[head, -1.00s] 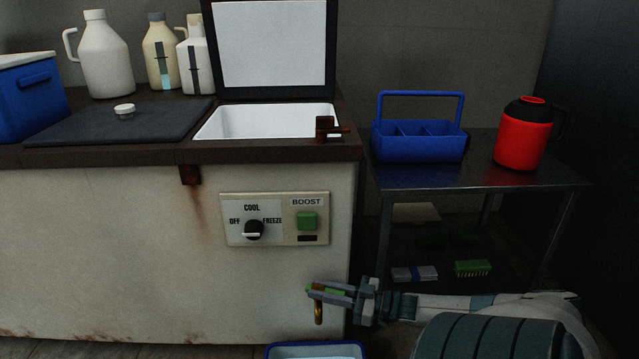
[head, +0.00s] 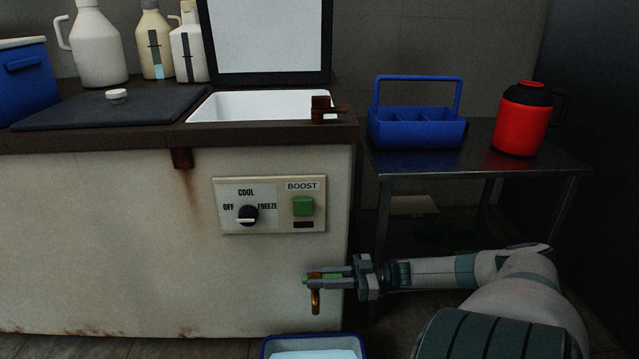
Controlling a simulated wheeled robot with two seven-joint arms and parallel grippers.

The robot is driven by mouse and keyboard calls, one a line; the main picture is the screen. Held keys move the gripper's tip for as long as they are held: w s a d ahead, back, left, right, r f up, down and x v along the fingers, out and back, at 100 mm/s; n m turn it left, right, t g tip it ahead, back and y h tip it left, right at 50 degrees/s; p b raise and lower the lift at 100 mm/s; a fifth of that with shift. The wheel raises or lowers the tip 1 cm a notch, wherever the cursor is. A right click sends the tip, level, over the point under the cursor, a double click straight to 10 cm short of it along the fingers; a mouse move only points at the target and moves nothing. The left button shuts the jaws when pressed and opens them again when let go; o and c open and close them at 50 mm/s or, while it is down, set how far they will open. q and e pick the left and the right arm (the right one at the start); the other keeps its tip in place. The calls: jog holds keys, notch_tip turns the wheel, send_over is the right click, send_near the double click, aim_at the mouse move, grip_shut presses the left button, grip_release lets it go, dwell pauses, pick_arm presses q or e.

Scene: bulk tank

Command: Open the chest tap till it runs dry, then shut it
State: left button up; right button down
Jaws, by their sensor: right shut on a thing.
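The chest (head: 120,240) is a pale, rust-stained cabinet with a dark top and a raised lid (head: 268,38) over a white basin (head: 262,106). The tap (head: 315,302), brass with a green handle, is low on the chest's front near its right edge, spout pointing down. My right gripper (head: 320,277) comes from the right and is shut on the tap's green handle, partly hiding it. I cannot make out a stream below the spout. A blue-rimmed tray (head: 312,337) with a pale blue surface inside sits below the tap, cut by the frame. My left gripper is out of view.
A control panel (head: 235,222) with a knob and green button is above the tap. At right, a metal table (head: 500,172) holds a blue caddy (head: 416,134) and a red jug (head: 521,125). Jugs, a dark mat and a blue box are on the chest top.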

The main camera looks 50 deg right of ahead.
jog(key=c, duration=1.6)
grip_release()
